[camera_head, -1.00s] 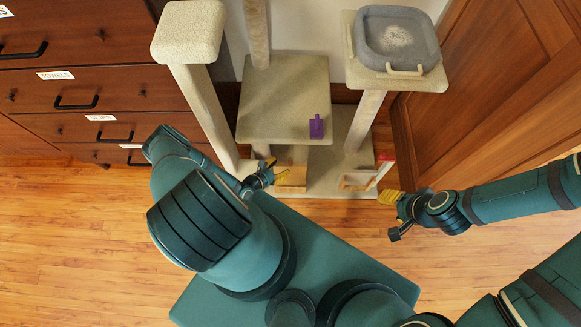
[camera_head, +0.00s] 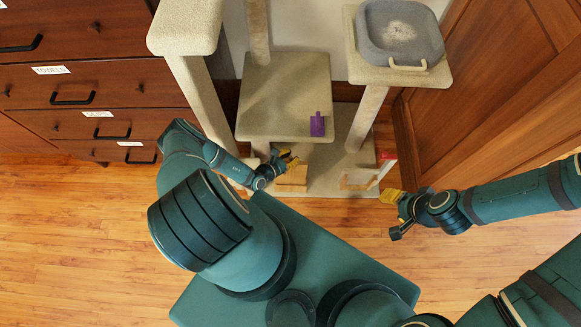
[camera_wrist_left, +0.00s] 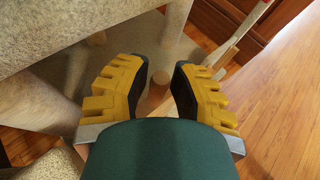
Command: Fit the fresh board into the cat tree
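The cat tree (camera_head: 283,100) is beige, with carpeted platforms on posts above a low base (camera_head: 335,150). A light wooden piece (camera_head: 291,181) lies at the front of the base, just below my left gripper (camera_head: 286,159). I cannot tell whether it is the fresh board. A second light wooden piece (camera_head: 357,181) is further right on the base. In the left wrist view my left gripper (camera_wrist_left: 160,85) has its yellow-padded fingers apart, with nothing visibly held; pale wood shows partly between them. My right gripper (camera_head: 390,196) is right of the base, fingers close together or edge-on.
A grey tray (camera_head: 398,36) sits on the upper right platform. A red-and-white item (camera_head: 385,163) is at the base's right edge. Drawers (camera_head: 90,85) stand left, a wooden door (camera_head: 490,90) right. The floor (camera_head: 70,230) at left is clear.

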